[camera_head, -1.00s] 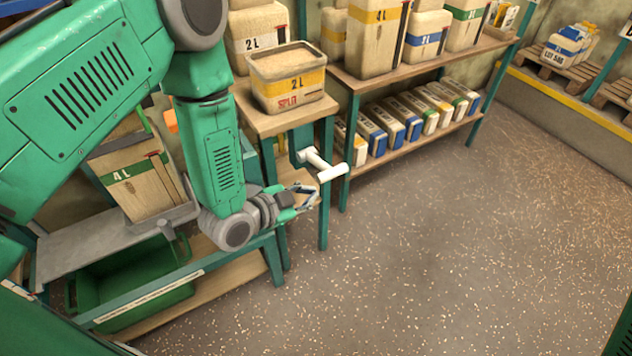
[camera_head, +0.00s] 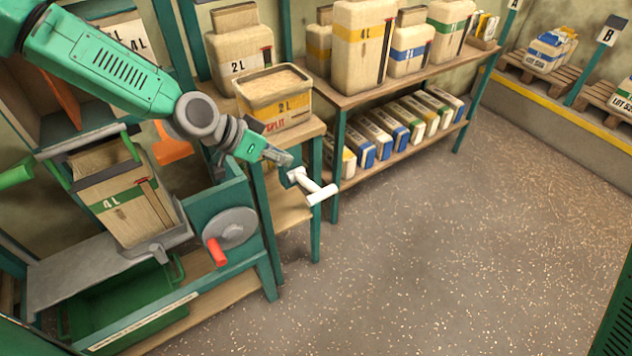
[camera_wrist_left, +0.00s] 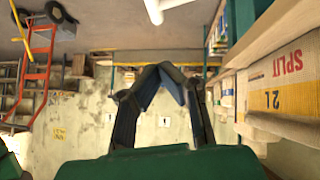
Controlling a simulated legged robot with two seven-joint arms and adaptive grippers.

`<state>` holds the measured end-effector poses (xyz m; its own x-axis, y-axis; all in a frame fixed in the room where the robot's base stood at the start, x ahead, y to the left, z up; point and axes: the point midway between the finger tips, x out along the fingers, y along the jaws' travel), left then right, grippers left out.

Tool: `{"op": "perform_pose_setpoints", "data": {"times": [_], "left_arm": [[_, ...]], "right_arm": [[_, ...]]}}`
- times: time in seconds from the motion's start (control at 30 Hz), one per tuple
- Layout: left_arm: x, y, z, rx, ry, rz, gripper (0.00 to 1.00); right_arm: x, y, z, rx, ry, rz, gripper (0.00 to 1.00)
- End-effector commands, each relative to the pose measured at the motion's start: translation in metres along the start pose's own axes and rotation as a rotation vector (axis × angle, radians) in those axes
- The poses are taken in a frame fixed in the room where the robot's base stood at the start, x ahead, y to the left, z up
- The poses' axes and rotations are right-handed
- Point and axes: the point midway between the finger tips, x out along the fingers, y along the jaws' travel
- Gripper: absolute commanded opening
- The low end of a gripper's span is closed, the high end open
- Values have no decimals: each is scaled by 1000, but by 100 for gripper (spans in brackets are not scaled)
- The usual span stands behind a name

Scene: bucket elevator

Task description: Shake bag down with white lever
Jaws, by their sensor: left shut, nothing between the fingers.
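The white lever (camera_head: 314,188), a crank with a crosswise grip, sticks out from the side of the small wooden stand. Part of it shows at the top of the left wrist view (camera_wrist_left: 155,10). My left gripper (camera_head: 284,158) is just above and left of the lever, apart from it. Its fingers (camera_wrist_left: 170,70) meet at the tips with nothing between them. A tan 4 L bag with a green band (camera_head: 128,205) leans tilted in a grey holder at left. An open-topped 2 L SPLIT bag (camera_head: 276,100) sits on the stand above the lever. My right gripper is out of view.
A grey disc with a red handle (camera_head: 232,228) is on the green frame at left. A green bin (camera_head: 120,305) sits below the grey holder. Shelves with bags (camera_head: 340,98) stand behind the lever. The floor at right is clear.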

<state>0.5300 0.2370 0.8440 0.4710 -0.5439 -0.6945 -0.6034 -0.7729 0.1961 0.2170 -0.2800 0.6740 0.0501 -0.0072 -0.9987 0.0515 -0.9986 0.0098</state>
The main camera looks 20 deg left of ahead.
Motion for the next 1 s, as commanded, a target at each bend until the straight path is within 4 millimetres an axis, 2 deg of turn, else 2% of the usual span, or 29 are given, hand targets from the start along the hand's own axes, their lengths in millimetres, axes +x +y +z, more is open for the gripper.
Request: {"op": "perform_pose_setpoints", "data": {"times": [0.37,0.47,0.87,1.0], "left_arm": [[6,-3,2,-2,1,1,0],[18,-2,4,-1,-1,2,0],[102,0,3,0,-1,2,0],[116,-2,19,-4,0,2,0]], "right_arm": [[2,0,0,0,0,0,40],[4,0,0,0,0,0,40],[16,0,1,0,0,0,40],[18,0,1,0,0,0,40]]}}
